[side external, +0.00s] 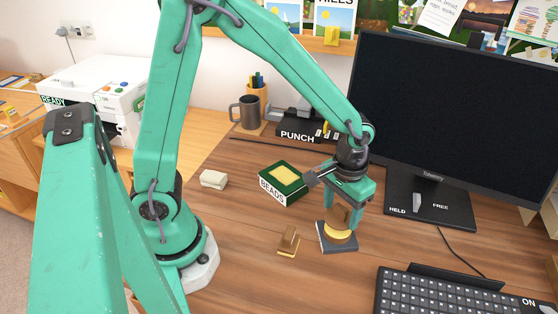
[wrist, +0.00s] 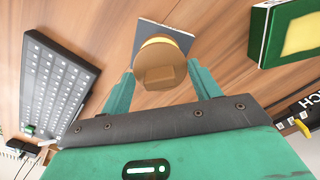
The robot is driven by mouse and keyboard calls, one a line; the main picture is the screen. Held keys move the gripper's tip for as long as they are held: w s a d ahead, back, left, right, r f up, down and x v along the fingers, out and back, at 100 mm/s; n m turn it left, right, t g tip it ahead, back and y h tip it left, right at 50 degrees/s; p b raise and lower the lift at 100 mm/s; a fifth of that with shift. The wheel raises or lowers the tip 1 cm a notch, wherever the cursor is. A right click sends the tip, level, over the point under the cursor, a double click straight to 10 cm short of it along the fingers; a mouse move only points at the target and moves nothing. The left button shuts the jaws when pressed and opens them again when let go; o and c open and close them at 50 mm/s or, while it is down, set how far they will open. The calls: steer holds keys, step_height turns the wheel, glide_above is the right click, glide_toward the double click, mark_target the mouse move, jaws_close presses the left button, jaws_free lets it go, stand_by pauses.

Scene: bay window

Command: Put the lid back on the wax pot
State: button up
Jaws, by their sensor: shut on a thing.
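The lid is a brown round disc with a block-shaped knob; it shows in the side view (side external: 342,215) and the wrist view (wrist: 158,58). My gripper (side external: 341,212) is shut on the lid, its fingers on either side of it, also in the wrist view (wrist: 160,82). The wax pot (side external: 340,237) is low, with a yellow band, directly under the lid. In the wrist view only a yellow strip of the pot (wrist: 162,40) shows past the lid's edge. The lid hides the pot's top, and I cannot tell whether they touch.
The pot stands on a dark square mat (side external: 323,243). A small wooden block piece (side external: 288,241) lies to its left. A green BEADS box (side external: 283,184) is behind left, the monitor stand (side external: 432,208) right, and a keyboard (side external: 440,295) front right. A pale block (side external: 213,179) lies farther left.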

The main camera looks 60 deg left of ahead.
steer(key=shift+f, duration=1.15)
steer(key=shift+f, duration=0.2)
stand_by(1.6)
steer(key=o, duration=1)
steer(key=shift+o, duration=0.5)
steer(key=shift+o, duration=1)
steer(key=shift+r, duration=0.1)
steer(key=shift+r, duration=3.45)
